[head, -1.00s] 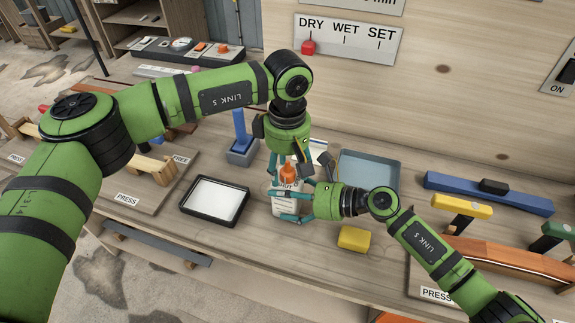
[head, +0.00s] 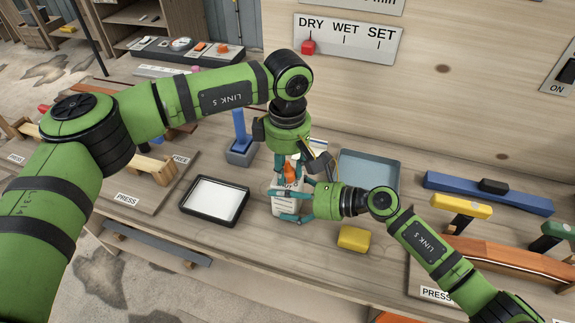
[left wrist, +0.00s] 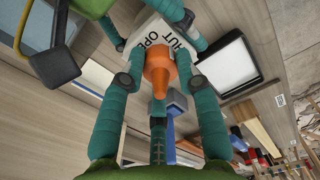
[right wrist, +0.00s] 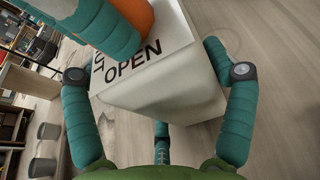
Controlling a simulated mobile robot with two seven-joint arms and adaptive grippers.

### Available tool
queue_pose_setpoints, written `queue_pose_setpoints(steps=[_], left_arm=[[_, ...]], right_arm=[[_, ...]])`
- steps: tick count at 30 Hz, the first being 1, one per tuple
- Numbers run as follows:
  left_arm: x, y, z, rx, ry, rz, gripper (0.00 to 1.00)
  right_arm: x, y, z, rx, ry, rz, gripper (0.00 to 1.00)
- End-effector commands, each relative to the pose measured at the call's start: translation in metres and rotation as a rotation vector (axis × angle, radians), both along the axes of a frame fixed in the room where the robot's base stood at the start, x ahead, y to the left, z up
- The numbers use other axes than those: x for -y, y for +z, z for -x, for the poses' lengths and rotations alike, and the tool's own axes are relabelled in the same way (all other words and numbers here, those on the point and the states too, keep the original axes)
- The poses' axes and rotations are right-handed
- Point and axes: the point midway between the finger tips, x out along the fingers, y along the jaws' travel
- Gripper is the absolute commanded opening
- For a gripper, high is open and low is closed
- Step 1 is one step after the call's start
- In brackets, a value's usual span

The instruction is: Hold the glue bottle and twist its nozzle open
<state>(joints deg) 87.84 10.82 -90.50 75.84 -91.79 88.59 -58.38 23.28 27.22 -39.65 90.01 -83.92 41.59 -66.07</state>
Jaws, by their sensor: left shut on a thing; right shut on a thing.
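The white glue bottle (head: 285,206) stands upright on the bench, with dark lettering on its label and top. The word OPEN reads on its top in the right wrist view (right wrist: 160,85). Its orange nozzle (left wrist: 160,72) points up from the top. My right gripper (head: 293,205) comes from the right and is shut around the bottle body. My left gripper (head: 290,168) is above, pointing down, with its fingers shut on the orange nozzle. The fingers partly hide the nozzle and bottle in the head view.
A black tray with a white pad (head: 215,200) lies left of the bottle. A blue-grey tray (head: 370,172) is behind right, and a yellow block (head: 353,238) is in front right. A blue upright tool (head: 240,140) stands behind left. A DRY/WET/SET sign (head: 348,37) is on the wall.

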Motion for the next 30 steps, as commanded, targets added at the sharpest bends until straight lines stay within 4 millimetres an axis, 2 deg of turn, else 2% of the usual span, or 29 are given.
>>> queue_pose_setpoints(steps=[30], left_arm=[[-0.0018, -0.0002, -0.0006, 0.002, 0.957, -0.002, 0.0]], right_arm=[[0.0001, -0.0013, 0.001, -0.003, 0.001, 0.001, 0.31]])
